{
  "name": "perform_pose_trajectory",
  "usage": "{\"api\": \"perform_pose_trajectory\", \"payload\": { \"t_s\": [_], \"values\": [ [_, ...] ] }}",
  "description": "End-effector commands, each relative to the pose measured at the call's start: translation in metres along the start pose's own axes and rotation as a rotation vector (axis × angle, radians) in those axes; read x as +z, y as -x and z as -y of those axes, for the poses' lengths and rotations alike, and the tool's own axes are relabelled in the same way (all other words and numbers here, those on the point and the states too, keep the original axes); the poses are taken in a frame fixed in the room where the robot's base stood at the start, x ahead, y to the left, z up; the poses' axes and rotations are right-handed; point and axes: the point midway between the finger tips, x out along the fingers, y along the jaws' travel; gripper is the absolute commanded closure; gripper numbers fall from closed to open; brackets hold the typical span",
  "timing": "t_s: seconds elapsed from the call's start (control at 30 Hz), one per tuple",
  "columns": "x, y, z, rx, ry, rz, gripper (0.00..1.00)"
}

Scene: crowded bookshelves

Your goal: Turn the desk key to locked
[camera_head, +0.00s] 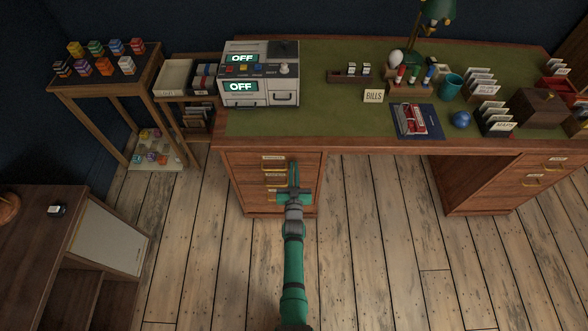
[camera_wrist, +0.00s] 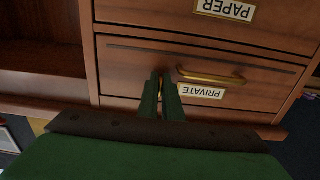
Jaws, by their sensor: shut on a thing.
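The wooden desk's left drawer stack (camera_head: 240,185) is in front of me, with my green gripper (camera_head: 293,168) reaching its front. In the wrist view the two green fingers of my gripper (camera_wrist: 161,78) point at the drawer labelled PRIVATE (camera_wrist: 125,70), left of its brass handle (camera_wrist: 212,78). The fingers are close together on a small thing, of which only a brass-coloured glint shows between them. It appears to be the desk key; its lock and turn angle are hidden by the fingers.
The desk top (camera_head: 340,120) carries a grey device with OFF displays (camera_head: 258,75), card racks and a lamp. A low cabinet (camera_head: 35,215) stands at left. The plank floor (camera_head: 370,240) is clear.

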Motion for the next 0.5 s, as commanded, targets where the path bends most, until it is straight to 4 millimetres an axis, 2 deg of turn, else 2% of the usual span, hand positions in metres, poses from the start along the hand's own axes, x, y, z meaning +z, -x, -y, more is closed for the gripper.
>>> {"api": "perform_pose_trajectory", "payload": {
  "t_s": [0.1, 0.13, 0.2, 0.5],
  "values": [
    [-0.0019, -0.0009, -0.0015, 0.002, 0.000, -0.004, 1.00],
    [-0.0019, -0.0009, -0.0015, 0.002, 0.000, -0.004, 0.90],
    [-0.0017, -0.0008, -0.0014, 0.002, 0.000, -0.003, 0.77],
    [-0.0006, 0.0004, -0.0006, 0.001, 0.001, -0.001, 0.77]
  ]
}}
